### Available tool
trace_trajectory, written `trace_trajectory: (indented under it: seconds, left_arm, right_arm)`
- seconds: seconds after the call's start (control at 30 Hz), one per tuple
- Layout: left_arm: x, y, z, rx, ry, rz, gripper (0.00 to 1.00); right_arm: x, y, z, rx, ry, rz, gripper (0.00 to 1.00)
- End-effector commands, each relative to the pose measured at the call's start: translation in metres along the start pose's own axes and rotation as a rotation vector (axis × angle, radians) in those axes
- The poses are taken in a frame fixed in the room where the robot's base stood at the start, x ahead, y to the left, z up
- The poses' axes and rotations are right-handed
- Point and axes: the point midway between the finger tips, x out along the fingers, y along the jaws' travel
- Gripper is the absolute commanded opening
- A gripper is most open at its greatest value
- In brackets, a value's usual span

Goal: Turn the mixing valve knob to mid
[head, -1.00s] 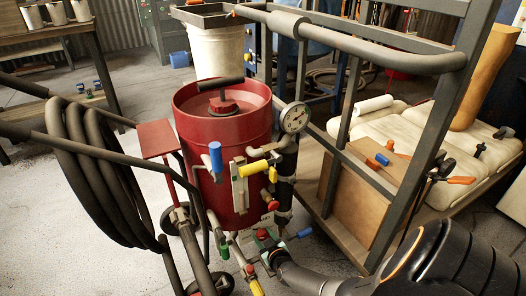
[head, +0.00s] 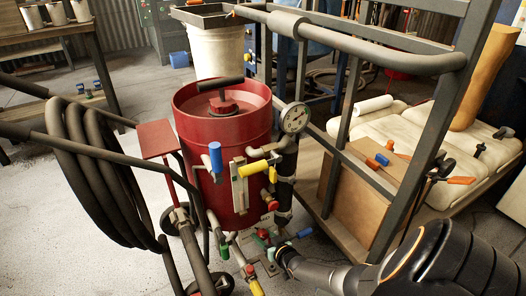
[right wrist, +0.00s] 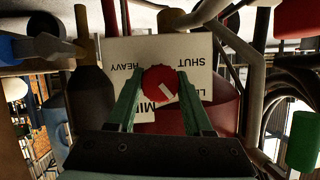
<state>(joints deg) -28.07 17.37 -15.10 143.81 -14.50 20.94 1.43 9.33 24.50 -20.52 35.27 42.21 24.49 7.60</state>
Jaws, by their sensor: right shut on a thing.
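The mixing valve knob (right wrist: 160,86) is red with a white pointer mark. It sits in front of a white label plate (right wrist: 204,57) whose upside-down words read SHUT, HEAVY and partly hidden LE and MI. The mark slants to the lower right of the picture, between LE and MI. My right gripper (right wrist: 160,92) has its green fingers on both sides of the knob, shut on it. In the head view the right gripper (head: 266,243) is low at the front of the red blast pot (head: 212,135), and the knob is small and partly hidden there. My left gripper is not in view.
A pressure gauge (head: 294,117), a yellow-handled valve (head: 252,169) and a blue handle (head: 216,158) stand above the right gripper. A coiled black hose (head: 95,180) hangs at left. A grey metal frame (head: 345,145) stands close at right.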

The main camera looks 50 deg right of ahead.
Motion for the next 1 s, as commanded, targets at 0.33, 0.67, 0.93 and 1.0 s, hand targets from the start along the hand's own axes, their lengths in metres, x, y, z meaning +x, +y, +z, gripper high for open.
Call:
trace_trajectory:
  seconds: [0.33, 0.67, 0.93, 1.0]
  left_arm:
    - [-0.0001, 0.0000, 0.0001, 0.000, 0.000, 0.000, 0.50]
    - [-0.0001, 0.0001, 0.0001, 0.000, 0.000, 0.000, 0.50]
    - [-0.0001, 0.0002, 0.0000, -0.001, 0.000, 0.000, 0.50]
    - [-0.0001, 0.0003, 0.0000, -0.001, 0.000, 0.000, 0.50]
  right_arm:
    - [-0.0004, 0.0001, 0.0014, 0.152, -0.003, -0.065, 0.00]
    - [-0.0006, -0.0001, 0.0016, 0.192, -0.003, -0.081, 0.00]
    - [-0.0006, -0.0001, 0.0016, 0.193, -0.002, -0.080, 0.52]
    - [-0.0006, -0.0002, 0.0016, 0.193, -0.002, -0.080, 0.60]
